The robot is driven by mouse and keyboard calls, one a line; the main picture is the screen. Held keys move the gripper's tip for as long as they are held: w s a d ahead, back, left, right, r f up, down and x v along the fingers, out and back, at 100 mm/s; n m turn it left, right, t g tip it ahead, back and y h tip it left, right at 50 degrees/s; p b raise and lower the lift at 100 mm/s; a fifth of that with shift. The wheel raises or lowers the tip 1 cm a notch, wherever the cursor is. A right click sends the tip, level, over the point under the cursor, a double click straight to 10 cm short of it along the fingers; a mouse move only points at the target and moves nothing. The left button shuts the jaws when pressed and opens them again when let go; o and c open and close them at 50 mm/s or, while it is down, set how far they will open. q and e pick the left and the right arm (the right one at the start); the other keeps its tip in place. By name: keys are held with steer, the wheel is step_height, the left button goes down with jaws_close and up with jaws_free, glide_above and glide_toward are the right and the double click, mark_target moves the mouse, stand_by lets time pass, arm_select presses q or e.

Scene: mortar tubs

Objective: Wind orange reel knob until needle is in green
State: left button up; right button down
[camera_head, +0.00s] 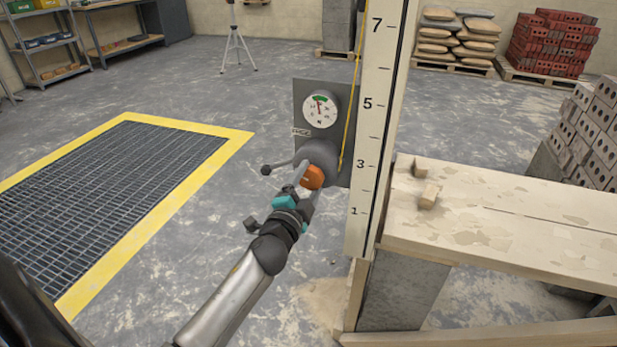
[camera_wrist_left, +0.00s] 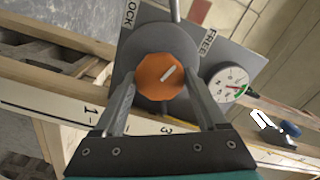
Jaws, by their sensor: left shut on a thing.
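The orange reel knob (camera_head: 312,177) sits on the front of a grey round reel on a grey plate. It fills the middle of the left wrist view (camera_wrist_left: 162,72), with a pale mark slanting to the upper right. My left gripper (camera_head: 306,187) is shut on the knob, one finger on each side. The round dial (camera_head: 320,110) is above the reel; its red needle points up toward the green band at the top. Whether the tip lies inside the band is too small to tell. The dial also shows in the left wrist view (camera_wrist_left: 228,84). My right gripper is not in view.
A numbered staff (camera_head: 376,120) with a yellow line stands right beside the plate. A plank bench (camera_head: 500,215) is at right. A yellow-edged floor grate (camera_head: 120,185) lies left.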

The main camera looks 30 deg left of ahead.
arm_select(q)
steer(key=shift+m, duration=0.9)
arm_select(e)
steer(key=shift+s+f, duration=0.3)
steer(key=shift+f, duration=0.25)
arm_select(q)
steer(key=o, duration=1.3)
steer(key=shift+s+d+p, duration=0.2)
steer(key=shift+s+p, duration=0.2)
steer(key=shift+s, duration=0.25)
steer(key=shift+p+v, duration=0.7)
steer(key=shift+v, duration=6.3)
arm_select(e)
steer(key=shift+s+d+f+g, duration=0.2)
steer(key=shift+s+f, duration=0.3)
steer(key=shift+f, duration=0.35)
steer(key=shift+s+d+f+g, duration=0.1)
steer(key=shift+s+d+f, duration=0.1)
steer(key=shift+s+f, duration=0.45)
